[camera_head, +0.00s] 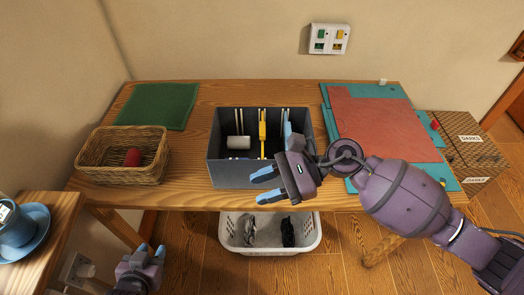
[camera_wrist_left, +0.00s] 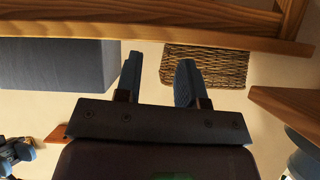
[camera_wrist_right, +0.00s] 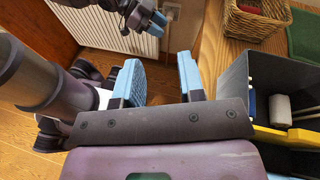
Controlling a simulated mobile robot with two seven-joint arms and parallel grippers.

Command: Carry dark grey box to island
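The dark grey box (camera_head: 235,175) stands open and upright on the wooden table (camera_head: 350,198), near its front edge. It holds a white roll, a yellow item and several upright thin things. The box also shows at the right of the right wrist view (camera_wrist_right: 236,78) and the upper left of the left wrist view (camera_wrist_left: 60,65). My right gripper (camera_head: 267,185) is open and empty, close to the box's front right corner. My left gripper (camera_head: 150,255) is open and empty, below and in front of the table's left part. I cannot tell which surface is the island.
A wicker basket (camera_head: 100,172) with a red item stands left of the box, before a green mat (camera_head: 158,105). Red and teal sheets (camera_head: 385,128) lie to the right. A white basket (camera_head: 270,248) sits below the table. A side surface (camera_head: 45,245) holds a blue cup (camera_head: 15,228).

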